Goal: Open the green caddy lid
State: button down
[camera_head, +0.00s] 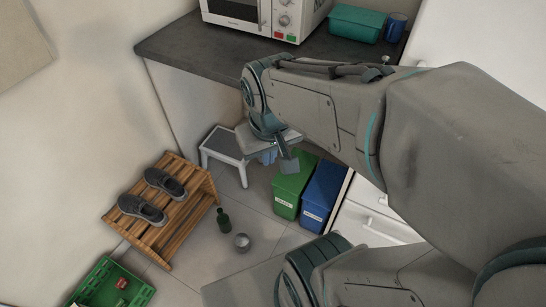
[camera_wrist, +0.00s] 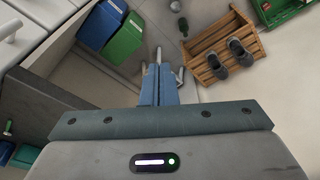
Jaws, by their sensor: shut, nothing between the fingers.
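The green caddy (camera_head: 286,196) stands on the floor beside the blue caddy, and its lid (camera_head: 297,174) looks shut. My gripper and wrist cover part of its top in the head view. The green caddy also shows in the wrist view (camera_wrist: 123,42), upper left of my fingers. My gripper (camera_head: 268,158) is shut and empty, with its blue fingers (camera_wrist: 159,70) together. It is above and to the left of the green caddy in the head view, apart from it in the wrist view.
The blue caddy (camera_head: 319,198) stands right of the green one, next to white cabinet fronts. A step stool (camera_head: 226,148) stands to the left. A green bottle (camera_head: 223,220) and a metal can (camera_head: 241,242) are on the floor. A wooden rack (camera_head: 180,226) holds shoes. The dark counter (camera_head: 190,55) is above.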

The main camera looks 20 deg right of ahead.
jog(key=w+d+f+n+g+h+b, duration=0.25)
jog(key=w+f+h+b, duration=0.35)
jog(key=f, duration=0.8)
jog(key=w+d+f+n+g+h+b, duration=0.1)
jog(key=w+d+f+n+h+b, duration=0.15)
jog(key=f+b, duration=0.8)
jog(key=w+d+f+n+g+h+b, duration=0.25)
jog(key=w+f+n+h, duration=0.2)
jog(key=f, duration=1.25)
jog(key=w+f+n+t+h+b, duration=0.25)
jog(key=f+n+t+b, duration=0.5)
jog(key=f, duration=0.95)
jog(key=w+f+n+t+h+b, duration=0.1)
jog(key=w+f+n+t+b, duration=0.2)
jog(key=f+n+t+b, duration=1)
jog(key=w+d+r+m+g+p, duration=0.1)
jog(key=w+d+m+g+p, duration=0.2)
jog(key=d, duration=0.4)
jog(key=shift+w+r+m+g, duration=0.25)
jog(key=shift+w+m+g, duration=0.2)
jog(key=shift+w+m, duration=0.55)
jog(key=shift+w+y, duration=0.2)
jog(key=shift+y, duration=0.05)
